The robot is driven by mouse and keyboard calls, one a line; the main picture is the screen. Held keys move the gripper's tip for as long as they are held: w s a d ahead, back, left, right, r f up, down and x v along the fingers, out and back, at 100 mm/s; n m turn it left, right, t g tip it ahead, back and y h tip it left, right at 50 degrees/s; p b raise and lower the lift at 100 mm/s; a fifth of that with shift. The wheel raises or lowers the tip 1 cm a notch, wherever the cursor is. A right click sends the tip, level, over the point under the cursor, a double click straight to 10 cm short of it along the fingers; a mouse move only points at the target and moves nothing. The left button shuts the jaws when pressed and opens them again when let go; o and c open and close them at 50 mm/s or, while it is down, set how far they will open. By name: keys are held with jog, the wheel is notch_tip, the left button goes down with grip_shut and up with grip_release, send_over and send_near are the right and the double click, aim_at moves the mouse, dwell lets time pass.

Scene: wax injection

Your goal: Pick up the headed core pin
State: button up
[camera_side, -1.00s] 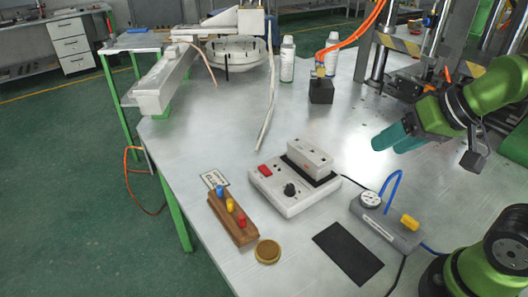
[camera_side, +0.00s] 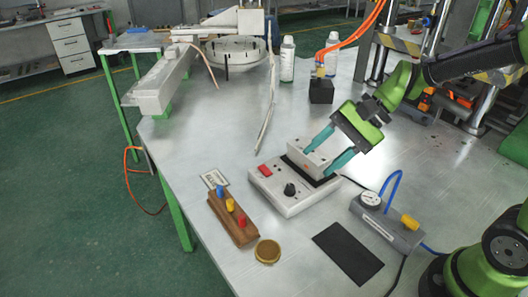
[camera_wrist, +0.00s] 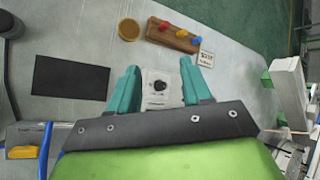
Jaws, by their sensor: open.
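A brown wooden block (camera_side: 234,219) holds a row of small pins with coloured heads: blue (camera_side: 220,191), yellow (camera_side: 230,205) and red (camera_side: 241,219). I cannot tell which thing is the headed core pin. My gripper (camera_side: 316,163) is open, its teal fingers on either side of the pale grey block (camera_side: 307,158) on the control box (camera_side: 282,197). Whether they touch it is unclear. In the wrist view my gripper (camera_wrist: 160,66) holds nothing visible.
A brass dish (camera_side: 268,251) and a black mat (camera_side: 348,253) lie near the front. A pressure gauge unit (camera_side: 387,223) with a blue hose stands at the right. A small label card (camera_side: 214,179) lies by the wooden block. The table left of the control box is mostly clear.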

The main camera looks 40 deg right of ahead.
jog(key=w+f+m+y, duration=0.1)
jog(key=w+f+m, duration=0.2)
jog(key=w, duration=0.1)
jog(key=w+f+m+t+y, duration=0.1)
jog(key=w+f+m, duration=0.2)
jog(key=w+m, duration=0.1)
jog(key=w+a+f+m+t+y, duration=0.1)
jog(key=w+f+m, duration=0.2)
jog(key=w, duration=0.1)
jog(key=shift+m+y, duration=0.4)
jog(key=shift+w+a+f+t, duration=0.15)
jog(key=shift+w+t, duration=0.05)
jog(key=shift+t, duration=0.2)
send_near(222, 187)
jog(key=x, duration=0.5)
jog(key=shift+w+a, duration=0.15)
jog(key=shift+w, duration=0.2)
jog(key=shift+s+x, duration=0.1)
jog(key=shift+x, duration=1.2)
jog(key=shift+s+x, duration=0.15)
jog(key=shift+x, duration=1.15)
jog(key=shift+f, duration=0.1)
jog(key=shift+c, duration=0.5)
grip_shut()
